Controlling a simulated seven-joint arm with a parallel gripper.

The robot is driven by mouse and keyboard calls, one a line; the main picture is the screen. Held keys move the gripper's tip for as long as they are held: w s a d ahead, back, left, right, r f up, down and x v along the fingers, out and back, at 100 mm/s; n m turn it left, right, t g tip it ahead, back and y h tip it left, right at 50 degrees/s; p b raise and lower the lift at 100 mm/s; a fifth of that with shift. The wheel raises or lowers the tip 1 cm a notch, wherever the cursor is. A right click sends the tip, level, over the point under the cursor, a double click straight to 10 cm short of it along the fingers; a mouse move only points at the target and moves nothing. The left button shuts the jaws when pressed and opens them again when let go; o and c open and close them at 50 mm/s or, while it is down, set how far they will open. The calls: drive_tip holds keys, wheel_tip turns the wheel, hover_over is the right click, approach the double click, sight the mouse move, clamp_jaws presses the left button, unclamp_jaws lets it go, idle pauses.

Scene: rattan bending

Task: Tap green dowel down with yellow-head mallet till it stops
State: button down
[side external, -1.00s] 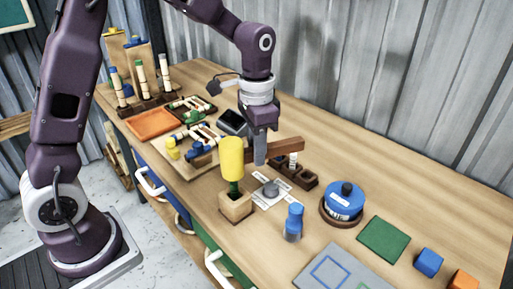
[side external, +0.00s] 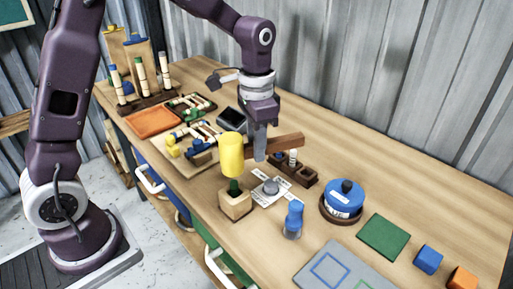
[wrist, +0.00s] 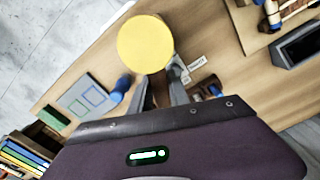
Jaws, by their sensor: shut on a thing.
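The mallet's yellow head (side external: 230,154) hangs just above the green dowel (side external: 234,186) in the side view. The dowel stands upright in a wooden block (side external: 235,206), with a short green part showing above it. A clear gap between head and dowel is hard to make out. My gripper (side external: 260,152) is shut on the mallet's brown handle (side external: 288,143), to the right of the head. In the wrist view the round yellow head (wrist: 145,44) lies beyond my fingertips (wrist: 161,82) and hides the dowel and block.
A blue-capped bottle (side external: 293,220) stands right of the block. A blue round container (side external: 344,198) and a dark wooden holder (side external: 305,177) are further right. A green mat (side external: 384,237) and a grey board (side external: 335,270) lie near the front. Trays with pegs fill the back left.

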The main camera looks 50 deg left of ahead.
drive_tip(key=shift+f, duration=0.4)
wheel_tip(320, 180, down, 3)
drive_tip(key=shift+f, duration=0.2)
drive_tip(key=shift+r, duration=1.8)
wheel_tip(320, 180, up, 5)
